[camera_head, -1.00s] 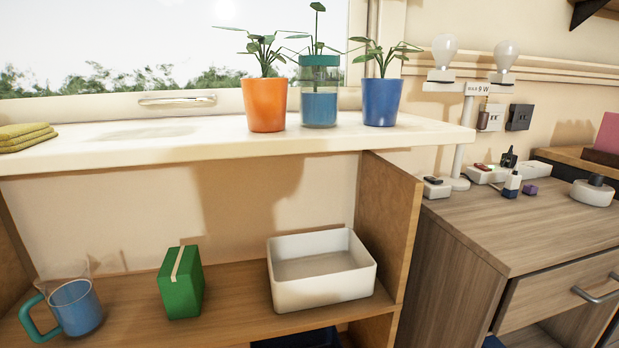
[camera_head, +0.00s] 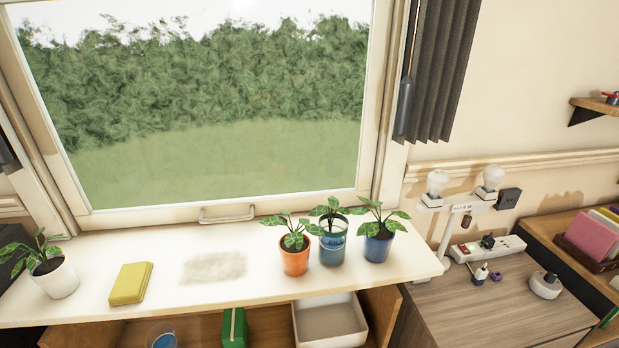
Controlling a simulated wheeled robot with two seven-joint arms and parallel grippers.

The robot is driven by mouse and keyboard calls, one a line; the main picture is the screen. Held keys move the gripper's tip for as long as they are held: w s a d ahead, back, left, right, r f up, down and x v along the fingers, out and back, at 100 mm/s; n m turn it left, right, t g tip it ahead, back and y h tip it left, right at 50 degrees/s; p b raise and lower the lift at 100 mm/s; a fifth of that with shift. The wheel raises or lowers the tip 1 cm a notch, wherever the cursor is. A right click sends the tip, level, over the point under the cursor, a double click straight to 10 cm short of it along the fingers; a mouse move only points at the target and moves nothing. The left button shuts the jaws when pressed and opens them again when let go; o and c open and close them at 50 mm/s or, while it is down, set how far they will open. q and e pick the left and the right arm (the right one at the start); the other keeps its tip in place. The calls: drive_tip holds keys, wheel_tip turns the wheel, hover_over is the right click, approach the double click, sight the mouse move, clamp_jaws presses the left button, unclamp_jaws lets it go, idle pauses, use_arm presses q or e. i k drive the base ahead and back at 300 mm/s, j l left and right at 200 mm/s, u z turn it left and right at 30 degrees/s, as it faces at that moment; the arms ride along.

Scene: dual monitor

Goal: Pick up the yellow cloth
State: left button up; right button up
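The yellow cloth (camera_head: 131,283) lies folded in a flat stack on the white window sill (camera_head: 200,313), on the left side of the head view. It sits between a white pot and a greyish smudge (camera_head: 213,268) on the sill. Nothing covers the cloth. Neither of my grippers shows in the head view.
A white potted plant (camera_head: 52,278) stands left of the cloth. Below are a green box (camera_head: 234,328) and white bin (camera_head: 330,322). The window handle (camera_head: 227,213) is behind.

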sight(130, 286)
drive_tip(key=j+u, duration=0.1)
drive_tip(key=u, duration=1.25)
